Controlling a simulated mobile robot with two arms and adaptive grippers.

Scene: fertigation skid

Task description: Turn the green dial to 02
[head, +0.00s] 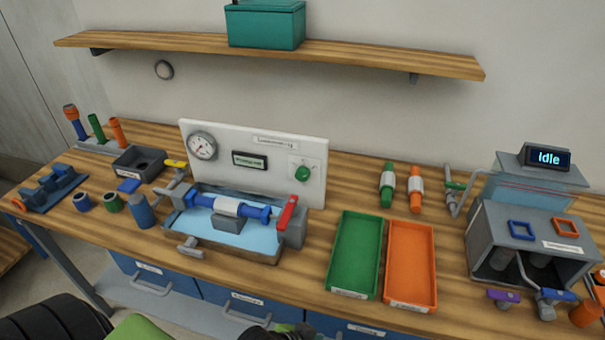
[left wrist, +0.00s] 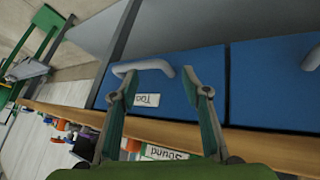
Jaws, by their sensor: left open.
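The green dial (head: 302,174) is a small round knob on a pale square plate, at the right of the upright white panel (head: 255,140) in the head view. Its markings and setting are too small to read. A dark display (head: 249,161) sits left of it on the panel; its green text is illegible. My left gripper (left wrist: 160,76) is open and empty in the left wrist view, with blue drawers and a grey handle beyond its fingers. It is low at the bench front, well away from the dial. My right gripper is not in view.
A basin (head: 225,250) with a blue pipe stands before the panel, with a red lever (head: 287,213) below the dial. Green (head: 333,272) and orange (head: 432,280) trays lie to the right. A shelf (head: 350,54) runs above. Bench wood behind the trays is partly clear.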

